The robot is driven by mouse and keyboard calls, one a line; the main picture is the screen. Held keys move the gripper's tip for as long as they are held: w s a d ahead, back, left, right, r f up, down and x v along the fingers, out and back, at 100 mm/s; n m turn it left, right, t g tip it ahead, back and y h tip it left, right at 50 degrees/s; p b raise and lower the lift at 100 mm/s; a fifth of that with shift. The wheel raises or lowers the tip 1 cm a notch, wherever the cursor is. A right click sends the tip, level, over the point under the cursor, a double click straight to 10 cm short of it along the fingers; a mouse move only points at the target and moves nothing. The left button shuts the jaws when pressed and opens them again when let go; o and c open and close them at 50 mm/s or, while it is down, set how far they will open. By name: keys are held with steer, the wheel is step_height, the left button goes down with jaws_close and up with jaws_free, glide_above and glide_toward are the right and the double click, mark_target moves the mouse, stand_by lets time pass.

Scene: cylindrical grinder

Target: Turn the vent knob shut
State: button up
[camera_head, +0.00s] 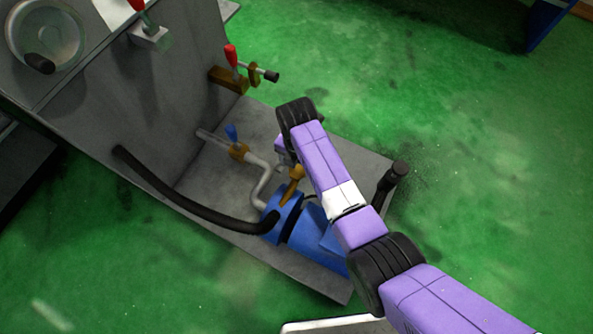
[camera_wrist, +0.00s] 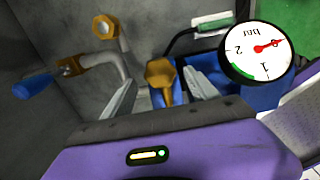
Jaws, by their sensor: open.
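A yellow knob (camera_wrist: 160,73) on a stem, probably the vent knob, shows in the wrist view. In the head view a yellow fitting (camera_head: 294,177) stands on the blue pump (camera_head: 280,220) and appears to be this same part. My gripper (camera_wrist: 156,82) is open, with one pale fingertip on each side of the knob and a visible gap on both sides. Whether the fingers are level with the knob in depth I cannot tell. In the head view my gripper's fingers are hidden behind my arm.
A round pressure gauge (camera_wrist: 258,50) is close right of the right finger. A blue-handled valve (camera_head: 232,133) on a pipe is left of the pump. A black hose (camera_head: 190,205) curves to the pump. A red-handled valve (camera_head: 232,57) is higher up. Green floor is clear around.

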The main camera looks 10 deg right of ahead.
mark_target(297, 171)
step_height(297, 171, down, 4)
steer(key=shift+f+b, duration=0.1)
steer(key=shift+b, duration=0.6)
steer(key=c, duration=1.4)
steer(key=shift+o, duration=0.2)
